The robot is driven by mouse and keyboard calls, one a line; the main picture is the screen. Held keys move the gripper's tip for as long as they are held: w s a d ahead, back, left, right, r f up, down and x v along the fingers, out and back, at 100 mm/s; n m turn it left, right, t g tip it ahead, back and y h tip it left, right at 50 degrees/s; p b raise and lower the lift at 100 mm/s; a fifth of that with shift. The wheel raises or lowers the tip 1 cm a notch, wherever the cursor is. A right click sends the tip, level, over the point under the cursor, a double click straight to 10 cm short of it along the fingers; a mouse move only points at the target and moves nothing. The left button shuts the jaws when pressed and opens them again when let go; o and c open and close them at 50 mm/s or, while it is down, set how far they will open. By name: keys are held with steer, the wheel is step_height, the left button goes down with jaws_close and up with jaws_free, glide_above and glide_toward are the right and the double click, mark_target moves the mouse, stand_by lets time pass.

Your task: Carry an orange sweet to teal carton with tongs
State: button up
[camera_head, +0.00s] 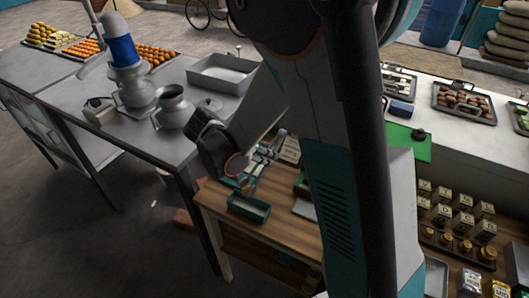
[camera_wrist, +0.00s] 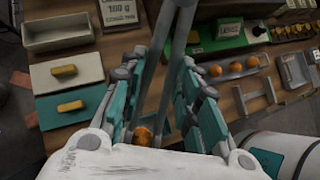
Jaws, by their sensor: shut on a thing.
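My gripper (camera_head: 262,162) is shut on the metal tongs (camera_wrist: 177,45) above the small wooden table. In the wrist view its teal fingers (camera_wrist: 163,80) stand on both sides of the tongs' grey arms. A round orange sweet (camera_wrist: 143,134) shows low between the fingers; whether the tongs grip it is unclear. A teal carton (camera_head: 248,207), open at the top with a pale inside, sits on the table just below my gripper in the head view. Several orange sweets (camera_wrist: 235,67) lie in a row to the right in the wrist view.
The wrist view shows an open grey box (camera_wrist: 58,34), and a teal panel (camera_wrist: 85,106) with a yellow piece (camera_wrist: 70,107) on it. A green box (camera_wrist: 218,38) stands beyond the sweets. A metal counter (camera_head: 125,135) with pots borders the table's left.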

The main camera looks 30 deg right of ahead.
step_height(320, 180, down, 7)
steer(key=b, duration=0.4)
steer(key=o, duration=0.4)
steer(key=shift+c, duration=0.2)
step_height(320, 180, up, 10)
steer(key=p, duration=0.6)
stand_by(1.1)
